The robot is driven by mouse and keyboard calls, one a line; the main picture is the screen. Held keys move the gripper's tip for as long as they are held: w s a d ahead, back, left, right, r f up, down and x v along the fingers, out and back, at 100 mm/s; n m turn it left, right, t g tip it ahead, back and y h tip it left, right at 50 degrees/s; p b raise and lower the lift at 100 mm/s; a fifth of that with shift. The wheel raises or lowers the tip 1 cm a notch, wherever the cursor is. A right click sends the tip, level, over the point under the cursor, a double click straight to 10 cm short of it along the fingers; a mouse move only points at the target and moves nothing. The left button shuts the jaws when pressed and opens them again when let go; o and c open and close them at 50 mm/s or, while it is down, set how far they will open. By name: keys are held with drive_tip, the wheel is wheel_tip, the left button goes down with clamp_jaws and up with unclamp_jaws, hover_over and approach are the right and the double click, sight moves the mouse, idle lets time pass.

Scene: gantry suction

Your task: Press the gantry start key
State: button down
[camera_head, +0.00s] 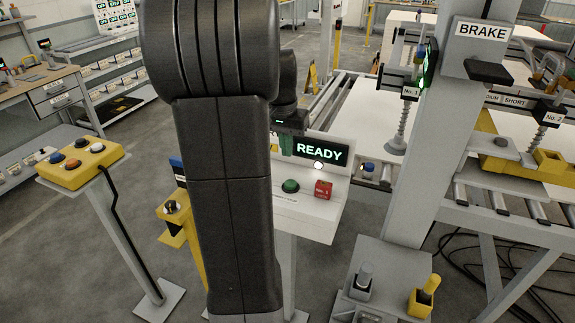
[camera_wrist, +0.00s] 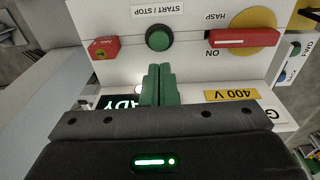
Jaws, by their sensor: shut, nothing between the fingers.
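In the wrist view the green button (camera_wrist: 159,38) sits below a START / STOP label (camera_wrist: 157,10), upright-facing and unobstructed. My gripper (camera_head: 287,145) is over the panel, above the button in the head view. In the wrist view its green fingers (camera_wrist: 158,84) are together and empty, their tips a little short of the button in the picture. I see no contact. The fingers partly cover the display.
The wrist view shows a red HASP handle (camera_wrist: 230,38) on a yellow disc, set ON, beside the button, and a red block (camera_wrist: 100,47) on the other side. A grey BRAKE post (camera_head: 430,130) and roller conveyor (camera_head: 490,200) stand right. A yellow button box (camera_head: 80,163) stands left.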

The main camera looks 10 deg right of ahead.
drive_tip(key=shift+a+r, duration=0.15)
drive_tip(key=shift+r, duration=1.2)
drive_tip(key=shift+f, duration=0.15)
idle(0.3)
hover_over(287, 184)
wheel_tip(287, 184, down, 8)
drive_tip(key=shift+r+b, duration=0.1)
drive_tip(key=shift+b, duration=0.3)
drive_tip(key=shift+f+b, duration=0.4)
drive_tip(key=shift+b, duration=0.1)
wheel_tip(287, 184, up, 9)
drive_tip(key=shift+s+a, duration=0.15)
drive_tip(key=shift+s, duration=0.1)
drive_tip(key=shift+f, duration=0.2)
